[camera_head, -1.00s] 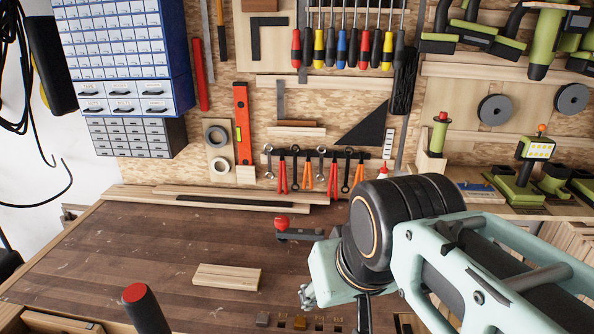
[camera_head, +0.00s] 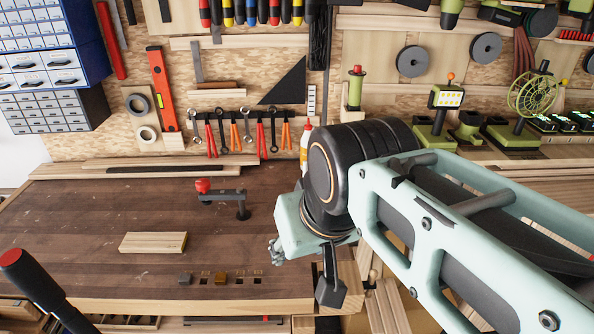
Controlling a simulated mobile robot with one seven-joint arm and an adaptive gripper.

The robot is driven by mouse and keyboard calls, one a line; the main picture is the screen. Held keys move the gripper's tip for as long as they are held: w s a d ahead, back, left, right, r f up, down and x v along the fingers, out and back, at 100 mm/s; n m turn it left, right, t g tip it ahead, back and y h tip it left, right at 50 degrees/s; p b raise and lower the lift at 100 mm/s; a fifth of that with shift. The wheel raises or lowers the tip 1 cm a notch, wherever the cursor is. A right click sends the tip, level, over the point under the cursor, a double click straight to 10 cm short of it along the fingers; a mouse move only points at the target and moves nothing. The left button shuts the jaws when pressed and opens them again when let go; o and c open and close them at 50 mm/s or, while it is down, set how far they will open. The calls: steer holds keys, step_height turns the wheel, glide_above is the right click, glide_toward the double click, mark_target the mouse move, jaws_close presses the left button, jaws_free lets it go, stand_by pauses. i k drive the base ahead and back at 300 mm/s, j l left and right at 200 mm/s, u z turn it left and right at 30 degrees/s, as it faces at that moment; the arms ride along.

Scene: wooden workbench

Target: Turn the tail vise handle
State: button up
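The workbench (camera_head: 90,215) has a dark wooden top. At its right end a pale wooden block (camera_head: 350,281) and a small rod-like piece (camera_head: 372,279) show beside my arm. They may belong to the tail vise and its handle, but my arm hides much of this corner. My gripper (camera_head: 331,291) shows as a dark piece hanging below my pale green wrist, over the bench's front right corner. I cannot tell its finger opening or whether it touches anything.
A red-knobbed black clamp (camera_head: 222,196) and a wood block (camera_head: 153,242) are on the bench top. A black handle with a red end (camera_head: 35,287) rises at lower left. Tools hang on the back wall. The left bench top is mostly clear.

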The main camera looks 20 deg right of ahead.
mark_target(370, 285)
steer(key=k+l, duration=0.1)
steer(key=l, duration=0.3)
steer(key=k+l, duration=0.15)
steer(key=l, duration=0.3)
steer(key=k+l, duration=0.1)
steer(key=l, duration=0.3)
steer(key=z, duration=0.05)
